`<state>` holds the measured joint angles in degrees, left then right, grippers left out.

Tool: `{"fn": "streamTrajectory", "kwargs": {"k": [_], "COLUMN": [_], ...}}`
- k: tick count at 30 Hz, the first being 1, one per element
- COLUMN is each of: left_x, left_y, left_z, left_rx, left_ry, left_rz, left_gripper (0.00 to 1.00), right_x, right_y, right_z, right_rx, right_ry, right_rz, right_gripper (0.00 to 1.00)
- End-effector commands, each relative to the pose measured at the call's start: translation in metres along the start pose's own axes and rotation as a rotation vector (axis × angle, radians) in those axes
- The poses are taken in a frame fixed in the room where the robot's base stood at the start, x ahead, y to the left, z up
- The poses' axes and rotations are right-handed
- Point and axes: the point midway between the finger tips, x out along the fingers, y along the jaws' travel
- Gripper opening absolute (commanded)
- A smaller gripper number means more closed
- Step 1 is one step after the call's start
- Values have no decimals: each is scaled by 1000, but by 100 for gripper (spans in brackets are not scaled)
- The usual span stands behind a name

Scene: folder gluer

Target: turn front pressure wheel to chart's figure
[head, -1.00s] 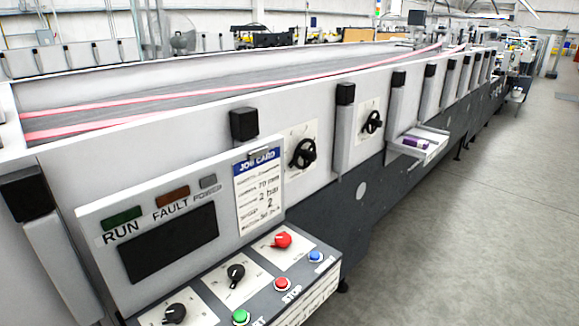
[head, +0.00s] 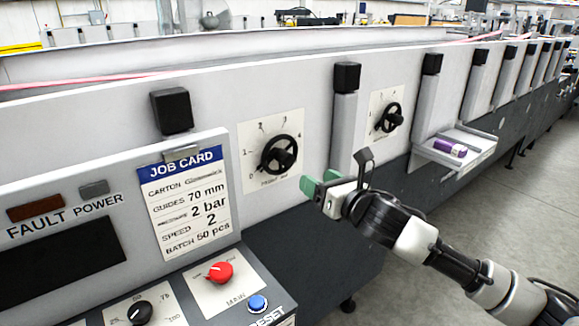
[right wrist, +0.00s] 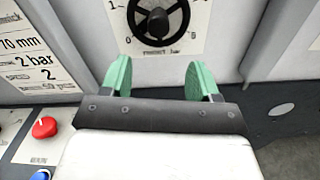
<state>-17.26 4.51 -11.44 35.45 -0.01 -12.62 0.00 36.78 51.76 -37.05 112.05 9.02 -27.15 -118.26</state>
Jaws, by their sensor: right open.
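The front pressure wheel (head: 280,154) is a black handwheel with a knob, on a white dial plate numbered from 0 upward. It also shows at the top of the right wrist view (right wrist: 158,22), partly cut off. Its setting is too small to read. The job card (head: 187,195) reads guides 70 mm, pressure 2 bar, speed 2, batch 50 pcs. My right gripper (head: 319,183) is open and empty, its green fingers apart, just below and right of the wheel in the head view. In the right wrist view the fingers (right wrist: 159,78) point toward the wheel without touching it. My left gripper is out of view.
A second black handwheel (head: 388,117) sits farther along the panel. A black-capped upright post (head: 344,120) stands between the wheels. A tray (head: 478,148) holds a purple carton (head: 450,147). The control panel has a red knob (head: 220,271) and a blue button (head: 257,303). Open floor lies right.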

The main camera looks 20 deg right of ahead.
Motion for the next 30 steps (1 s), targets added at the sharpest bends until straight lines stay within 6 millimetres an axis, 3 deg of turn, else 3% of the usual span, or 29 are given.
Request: {"fn": "streamTrajectory", "kwargs": {"k": [5,18,30], "left_x": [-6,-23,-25], "left_y": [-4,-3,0], "left_z": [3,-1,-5], "left_rx": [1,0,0], "left_ry": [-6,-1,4], "left_rz": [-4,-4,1], "left_gripper": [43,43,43], "right_x": [16,89,106], "right_y": [3,3,3], "right_z": [6,5,3], "right_rx": [-18,-15,-18], "right_ry": [-6,-4,-4], "right_rz": [6,5,5], "right_gripper": [61,61,61]}}
